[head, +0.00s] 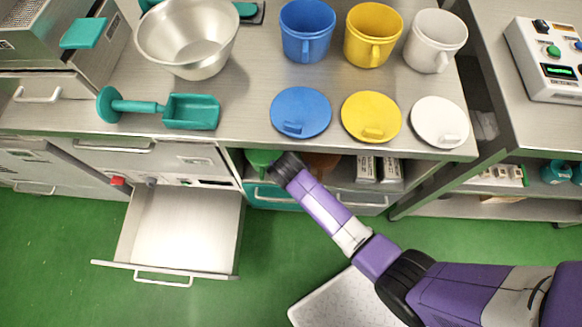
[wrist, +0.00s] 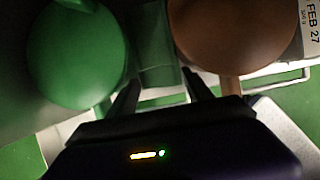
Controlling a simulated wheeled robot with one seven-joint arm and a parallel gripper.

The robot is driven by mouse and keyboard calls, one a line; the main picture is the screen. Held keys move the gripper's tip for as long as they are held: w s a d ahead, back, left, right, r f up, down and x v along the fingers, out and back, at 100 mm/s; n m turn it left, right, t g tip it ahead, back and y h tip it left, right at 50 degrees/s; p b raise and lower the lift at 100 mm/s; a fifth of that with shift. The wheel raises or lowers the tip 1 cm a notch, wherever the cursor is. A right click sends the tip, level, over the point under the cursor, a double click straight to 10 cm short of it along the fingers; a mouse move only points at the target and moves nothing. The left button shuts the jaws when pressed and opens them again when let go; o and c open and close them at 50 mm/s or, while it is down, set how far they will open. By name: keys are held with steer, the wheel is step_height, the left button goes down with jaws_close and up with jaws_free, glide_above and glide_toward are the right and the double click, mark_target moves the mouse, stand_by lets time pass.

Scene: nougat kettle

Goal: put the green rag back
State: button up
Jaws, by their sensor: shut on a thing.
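My gripper (wrist: 160,92) is under the front edge of the counter, at the open shelf. Its fingers are spread around a dark green piece, seemingly the green rag (wrist: 158,62), and it is shut on that. The rag is dim in the wrist view, and its outline is hard to make out. It lies between a round green container (wrist: 75,55) on the left and a round brown one (wrist: 235,35) on the right. In the head view my wrist and the counter edge hide the fingertips and the rag.
The steel counter (head: 250,105) above holds a bowl (head: 187,38), a teal scoop (head: 190,111), mugs and round lids. An empty-looking drawer (head: 185,230) stands open at left. Labelled boxes (head: 378,170) sit on the shelf right of my gripper. A pale mat (head: 340,300) lies on the green floor.

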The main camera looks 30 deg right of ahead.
steer(key=shift+s+a+f, duration=0.1)
steer(key=shift+f, duration=1.65)
steer(key=shift+f+b, duration=0.1)
steer(key=shift+b, duration=0.2)
steer(key=o, duration=1.2)
steer(key=p+v, duration=0.2)
steer(key=v, duration=0.5)
steer(key=shift+s+r, duration=0.1)
steer(key=shift+r, duration=0.25)
